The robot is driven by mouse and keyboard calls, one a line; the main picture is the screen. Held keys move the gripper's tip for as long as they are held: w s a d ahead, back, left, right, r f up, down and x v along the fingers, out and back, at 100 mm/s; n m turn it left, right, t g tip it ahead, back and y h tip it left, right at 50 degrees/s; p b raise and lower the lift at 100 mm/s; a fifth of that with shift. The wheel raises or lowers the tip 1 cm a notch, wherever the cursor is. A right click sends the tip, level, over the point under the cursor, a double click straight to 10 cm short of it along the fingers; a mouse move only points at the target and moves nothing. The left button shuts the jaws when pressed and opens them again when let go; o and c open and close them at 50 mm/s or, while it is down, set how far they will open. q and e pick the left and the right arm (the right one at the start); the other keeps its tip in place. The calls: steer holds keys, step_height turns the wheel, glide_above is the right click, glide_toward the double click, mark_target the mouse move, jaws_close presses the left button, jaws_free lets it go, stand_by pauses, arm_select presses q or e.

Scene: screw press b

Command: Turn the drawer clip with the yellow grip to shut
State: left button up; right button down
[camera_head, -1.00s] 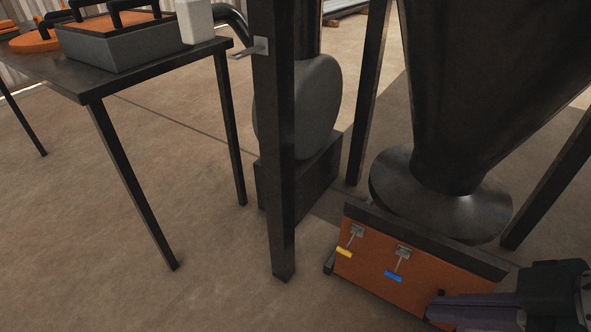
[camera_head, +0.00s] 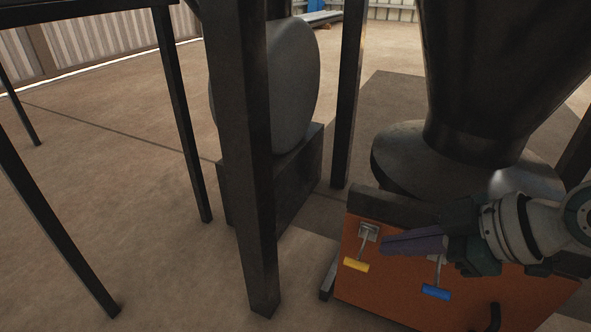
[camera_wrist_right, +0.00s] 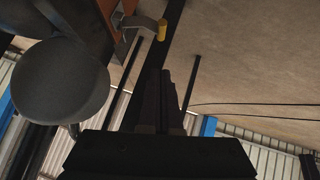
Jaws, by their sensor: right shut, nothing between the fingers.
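The orange drawer front (camera_head: 400,295) sits low at the right. The clip with the yellow grip (camera_head: 357,265) is at its upper left; its metal arm hangs down from a bracket (camera_head: 368,232), tilted slightly left. The clip with the blue grip (camera_head: 436,292) hangs to its right, its upper part behind my gripper. My right gripper (camera_head: 384,246) is shut and empty, its purple fingers pointing left, tips just right of the yellow clip's arm in the picture. In the right wrist view the yellow grip (camera_wrist_right: 162,30) shows beyond the dark fingertips (camera_wrist_right: 167,76), apart from them.
A dark post (camera_head: 240,160) stands left of the drawer, with a grey rounded machine (camera_head: 293,90) behind it. A large dark funnel (camera_head: 475,80) rises above the drawer. A black handle (camera_head: 494,316) is low on the drawer front.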

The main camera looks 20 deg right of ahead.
mark_target(350, 260)
steer(key=w+f+b, duration=0.1)
steer(key=f+b, duration=0.1)
steer(key=w+f+b, duration=0.1)
steer(key=f+b, duration=0.1)
steer(key=w+f+b, duration=0.1)
steer(key=w+f, duration=0.1)
steer(key=f, duration=0.1)
steer(key=shift+a+f+b, duration=0.1)
steer(key=shift+a+b, duration=0.25)
steer(key=shift+b, duration=0.05)
